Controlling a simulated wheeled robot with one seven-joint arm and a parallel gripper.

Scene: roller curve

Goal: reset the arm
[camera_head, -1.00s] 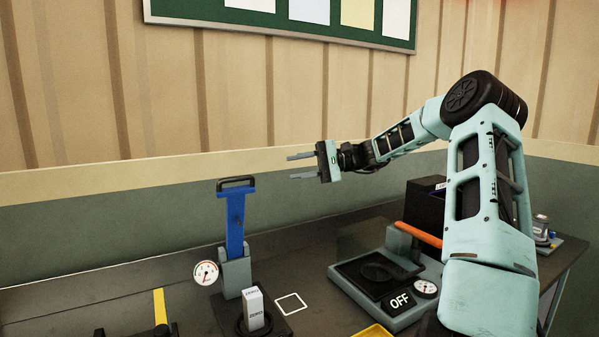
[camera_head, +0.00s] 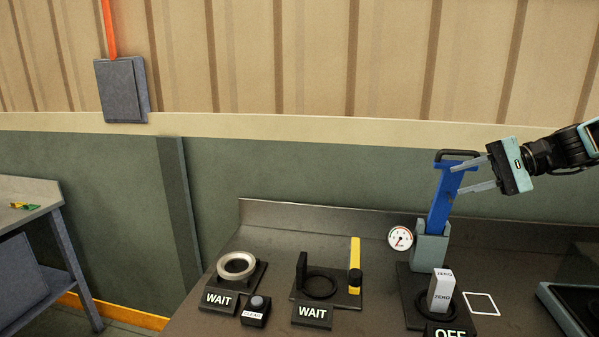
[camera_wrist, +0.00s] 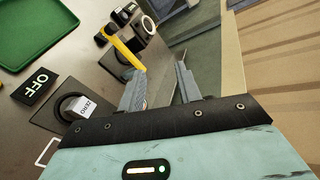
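My gripper (camera_head: 472,176) is at the right of the head view, its two fingers apart and pointing left. The fingers overlap the top of a blue upright lever (camera_head: 440,208) with a black handle in that view; I cannot tell whether they touch it. In the wrist view my gripper (camera_wrist: 160,88) also shows with its fingers apart and nothing held between them. The lever cannot be made out in the wrist view. My forearm runs out of the head view at the right edge.
On the bench stand a white ZERO block (camera_head: 440,290), a dial gauge (camera_head: 400,238), a yellow bar (camera_head: 355,262), a metal ring (camera_head: 236,265) and a CLEAR button (camera_head: 256,308). A green tray (camera_wrist: 35,30) shows in the wrist view. A grey box (camera_head: 121,90) hangs on the wall.

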